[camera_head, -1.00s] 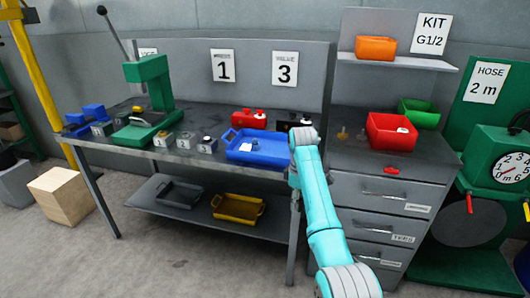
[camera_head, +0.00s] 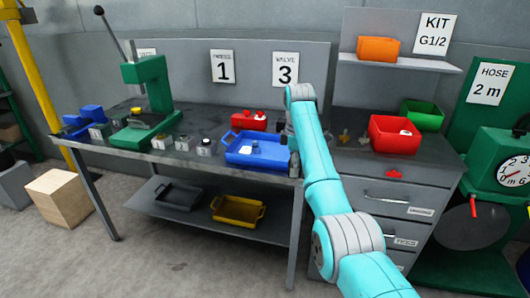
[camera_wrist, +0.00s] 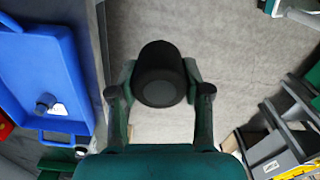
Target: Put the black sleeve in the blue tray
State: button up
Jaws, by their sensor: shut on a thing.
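The black sleeve (camera_wrist: 160,75) is a dark, round piece between the fingers of my gripper (camera_wrist: 160,92) in the wrist view. The gripper is shut on it, with grey floor showing behind. In the head view my gripper (camera_head: 293,160) hangs down just right of the blue tray, near the bench's right end; the sleeve is hard to make out there. The blue tray (camera_head: 263,162) sits on the bench. It also shows at the left of the wrist view (camera_wrist: 35,70), apart from the sleeve, with a small dark piece and a white label in it.
A red container (camera_head: 248,121) stands behind the tray. A green press (camera_head: 152,95) and small labelled blocks occupy the bench's left part. A grey drawer cabinet (camera_head: 380,185) with a red bin (camera_head: 393,137) stands to the right. The bench edge runs beside the tray.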

aim_at(283, 156)
jog(key=i, duration=0.8)
jog(key=i+j, duration=0.15)
jog(key=j, duration=0.1)
